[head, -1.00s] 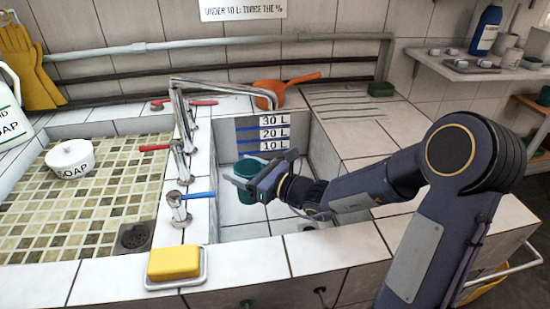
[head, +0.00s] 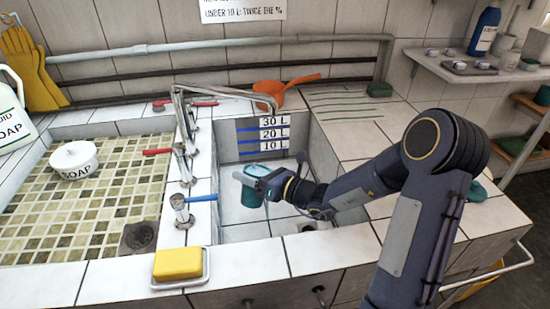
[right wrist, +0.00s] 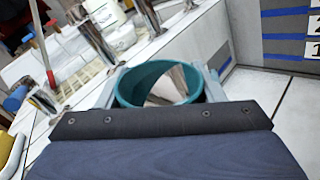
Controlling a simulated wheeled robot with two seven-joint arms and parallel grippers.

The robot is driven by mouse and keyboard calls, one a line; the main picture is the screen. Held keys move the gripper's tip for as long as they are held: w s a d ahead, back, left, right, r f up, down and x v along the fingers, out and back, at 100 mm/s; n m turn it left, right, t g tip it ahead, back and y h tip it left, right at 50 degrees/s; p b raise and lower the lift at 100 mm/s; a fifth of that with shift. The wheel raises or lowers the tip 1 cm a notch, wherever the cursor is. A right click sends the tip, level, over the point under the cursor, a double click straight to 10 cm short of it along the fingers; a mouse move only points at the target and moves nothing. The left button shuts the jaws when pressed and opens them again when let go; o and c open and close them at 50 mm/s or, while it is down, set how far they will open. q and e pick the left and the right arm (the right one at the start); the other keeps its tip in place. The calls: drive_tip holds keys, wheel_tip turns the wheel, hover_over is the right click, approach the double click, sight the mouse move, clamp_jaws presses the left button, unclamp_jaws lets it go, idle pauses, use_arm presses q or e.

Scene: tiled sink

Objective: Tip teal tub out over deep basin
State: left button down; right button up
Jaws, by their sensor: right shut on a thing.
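The teal tub (head: 251,195) is in the head view, inside the deep basin (head: 236,232) at its left part. My right gripper (head: 258,174) is shut on the tub near its top. In the right wrist view the teal tub (right wrist: 128,88) shows its round open mouth between the two grey fingers. A pale and brownish patch shows inside the mouth, and I cannot tell what it is. The tub looks near upright in the head view. Its far side and base are partly hidden. My left gripper is not in view.
Blue level marks (head: 264,134) are on the basin's back wall. Taps with a blue lever (head: 202,197) and a red lever (head: 157,152) stand left of the basin. A yellow sponge (head: 178,263) lies on the front ledge. An orange scoop (head: 270,92) rests behind the basin.

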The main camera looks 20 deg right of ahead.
drive_tip(key=shift+w+d+r+m+p, duration=0.4)
drive_tip(key=shift+d+m+p, duration=0.2)
drive_tip(key=shift+p, duration=0.45)
drive_tip(key=shift+w+d+r+m+p, duration=0.4)
drive_tip(key=shift+m+p, duration=0.3)
drive_tip(key=shift+p, duration=0.35)
drive_tip(key=shift+w+d+f+m, duration=0.1)
drive_tip(key=shift+d+f+m, duration=0.05)
drive_tip(key=shift+d+m, duration=0.15)
drive_tip(key=shift+p, duration=0.35)
drive_tip(key=shift+w+d+r+m+p, duration=0.2)
drive_tip(key=shift+d+r+m+p, duration=0.05)
drive_tip(key=shift+m+p, duration=0.7)
drive_tip(key=shift+r+m+p, duration=0.15)
drive_tip(key=shift+m+p, duration=0.4)
drive_tip(key=shift+p, duration=0.05)
drive_tip(key=shift+d+r, duration=0.1)
